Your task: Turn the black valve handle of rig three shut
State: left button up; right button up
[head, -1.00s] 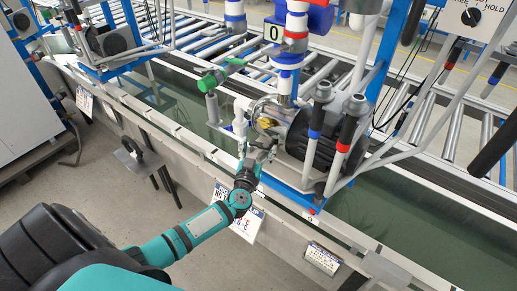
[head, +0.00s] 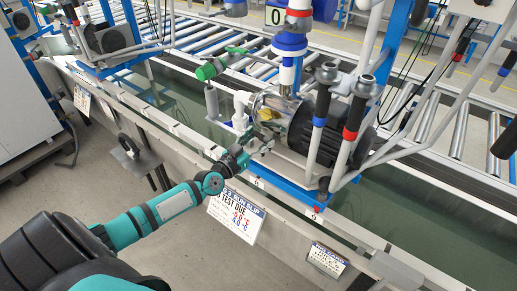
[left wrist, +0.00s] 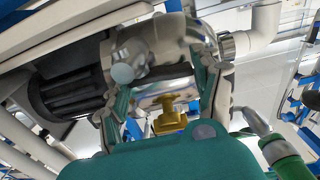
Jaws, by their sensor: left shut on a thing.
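My left gripper (head: 258,147) is at the near end of the pump (head: 285,122), below a white elbow pipe. In the left wrist view its fingers (left wrist: 165,62) close in front of the shiny pump housing. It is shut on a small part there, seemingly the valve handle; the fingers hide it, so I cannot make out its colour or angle. A brass-yellow fitting (left wrist: 168,118) shows between the fingers. A green-handled valve (head: 208,71) sits apart on the upper left; green also shows in the wrist view (left wrist: 288,160). My right gripper is not in view.
Upright pipes with blue and red bands (head: 335,120) stand right of the gripper. A water trough (head: 410,210) runs below the pump. Another pump (head: 108,38) stands at the far left.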

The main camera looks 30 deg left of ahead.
pick_arm(q)
jog(key=shift+r, duration=0.15)
jog(key=o, duration=1.2)
jog(key=shift+s, duration=0.1)
jog(key=shift+s+f, duration=0.2)
jog(key=shift+s, duration=0.1)
jog(key=s+a, duration=0.1)
jog(key=s, duration=1)
jog(key=shift+r, duration=0.15)
jog(key=shift+a, duration=0.1)
